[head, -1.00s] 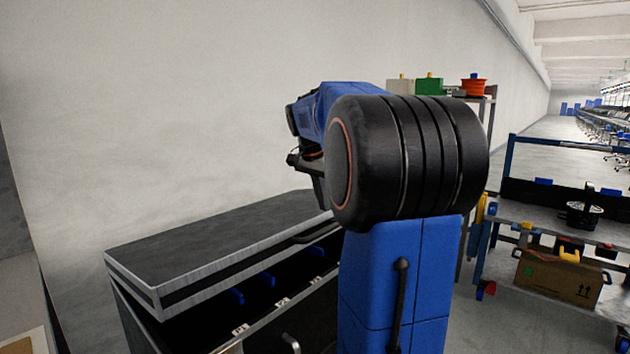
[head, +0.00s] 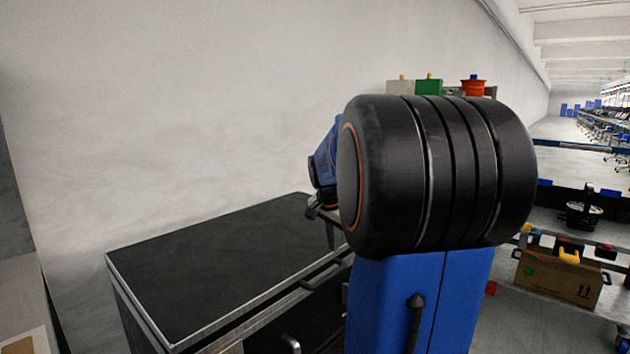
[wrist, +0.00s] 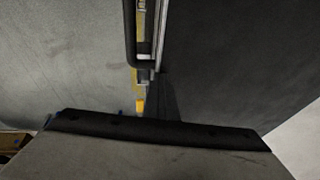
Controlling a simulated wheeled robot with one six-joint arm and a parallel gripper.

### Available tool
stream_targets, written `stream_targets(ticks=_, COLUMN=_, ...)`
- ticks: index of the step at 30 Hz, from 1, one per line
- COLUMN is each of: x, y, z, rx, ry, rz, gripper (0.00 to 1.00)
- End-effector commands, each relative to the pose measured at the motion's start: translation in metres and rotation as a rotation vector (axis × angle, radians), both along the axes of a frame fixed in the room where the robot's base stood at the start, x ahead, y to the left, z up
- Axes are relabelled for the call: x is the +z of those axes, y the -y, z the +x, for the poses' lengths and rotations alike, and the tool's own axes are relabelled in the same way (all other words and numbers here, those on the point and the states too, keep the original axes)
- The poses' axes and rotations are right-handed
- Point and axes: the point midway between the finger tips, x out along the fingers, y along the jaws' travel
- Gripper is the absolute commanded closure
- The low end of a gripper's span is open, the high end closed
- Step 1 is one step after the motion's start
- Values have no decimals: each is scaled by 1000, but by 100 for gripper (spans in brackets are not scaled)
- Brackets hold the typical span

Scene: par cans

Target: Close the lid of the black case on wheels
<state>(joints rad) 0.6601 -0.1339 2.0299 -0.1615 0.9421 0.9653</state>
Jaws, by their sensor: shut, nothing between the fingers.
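The black case (head: 135,315) stands at the lower left in the head view, against the wall. Its lid (head: 215,265) lies down flat over it, with a thin dark line along the front edge; I cannot tell whether it is fully seated. My gripper (head: 331,236) is shut and empty at the lid's front right edge, pointing down, partly hidden behind my arm. Contact with the lid is unclear. In the wrist view, the dark lid (wrist: 240,60) fills the right side. The case's wheels are out of view.
A workbench (head: 560,222) with a cardboard box (head: 556,280) on its lower shelf stands at the right. A shelf behind my arm holds a green box (head: 429,88) and a red spool (head: 473,88). A pale wall (head: 170,120) rises behind the case.

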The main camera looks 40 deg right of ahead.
Motion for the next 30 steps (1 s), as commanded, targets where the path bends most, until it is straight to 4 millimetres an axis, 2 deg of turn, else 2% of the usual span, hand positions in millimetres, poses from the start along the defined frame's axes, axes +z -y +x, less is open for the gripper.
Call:
stream_targets(ticks=1, x=-15, y=-2, z=-5, rx=-2, ry=-28, rz=20, gripper=100)
stream_targets(ticks=5, x=-10, y=-2, z=-5, rx=-3, ry=-26, rz=20, gripper=100)
stream_targets(ticks=8, x=1, y=0, z=-3, rx=-2, ry=-21, rz=16, gripper=100)
stream_targets(ticks=14, x=41, y=5, z=2, rx=4, ry=-1, rz=0, gripper=100)
stream_targets(ticks=21, x=88, y=-9, z=-10, rx=5, ry=3, rz=-2, gripper=100)
stream_targets(ticks=30, x=128, y=-21, z=-20, rx=5, ry=3, rz=-2, gripper=100)
